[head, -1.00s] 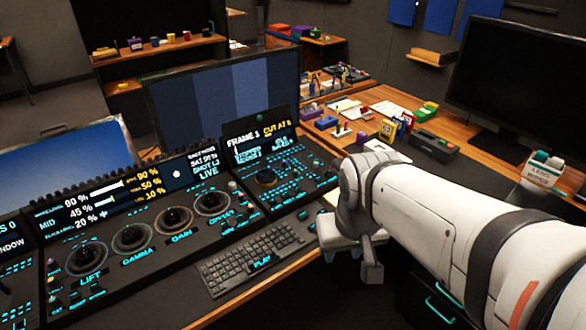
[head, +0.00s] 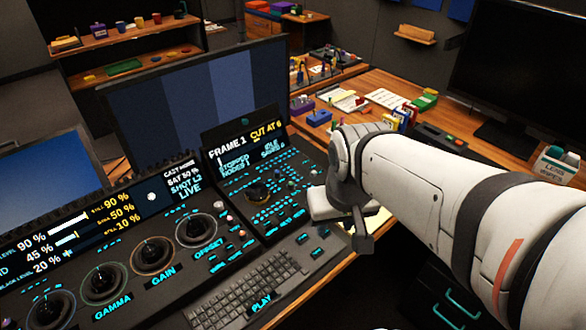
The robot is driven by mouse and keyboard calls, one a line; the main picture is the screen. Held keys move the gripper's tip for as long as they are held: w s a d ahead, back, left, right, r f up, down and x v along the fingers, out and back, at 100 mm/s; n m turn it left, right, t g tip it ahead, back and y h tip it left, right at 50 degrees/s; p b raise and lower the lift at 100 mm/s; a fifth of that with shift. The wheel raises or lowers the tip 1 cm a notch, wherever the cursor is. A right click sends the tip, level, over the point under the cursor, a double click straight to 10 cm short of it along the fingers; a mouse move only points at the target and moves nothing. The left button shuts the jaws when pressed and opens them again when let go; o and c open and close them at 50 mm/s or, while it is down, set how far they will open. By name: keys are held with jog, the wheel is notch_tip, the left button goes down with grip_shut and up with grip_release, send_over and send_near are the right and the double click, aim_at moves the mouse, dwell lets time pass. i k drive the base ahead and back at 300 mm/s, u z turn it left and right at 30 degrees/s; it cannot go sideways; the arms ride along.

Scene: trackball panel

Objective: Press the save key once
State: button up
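The trackball panel (head: 232,262) spreads over the left and middle of the head view, with lit cyan labels. Separate dark keys (head: 318,252) with cyan markings sit right of the keyboard; their labels are too small to read, so I cannot tell which is the save key. A small screen (head: 246,147) reads FRAME 1, CUT AT 6, STOPPED, NODES 1, IDLE and what looks like SAVES 0. My gripper (head: 362,242) points down near the panel's right edge, right of those keys. Its fingers are seen edge-on, and whether they are open is unclear.
A keyboard (head: 245,288) with a PLAY label lies at the front. Trackballs (head: 152,256) in rings stand left of it. A large monitor (head: 195,100) rises behind. Small boxes and papers (head: 345,100) lie on the wooden desk beyond my arm. A dark monitor (head: 520,80) stands right.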

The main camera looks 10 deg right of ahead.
aim_at(317, 251)
jog(key=u, duration=1.15)
jog(key=k, duration=1.1)
jog(key=z, duration=0.6)
jog(key=i, duration=1)
jog(key=z, duration=0.05)
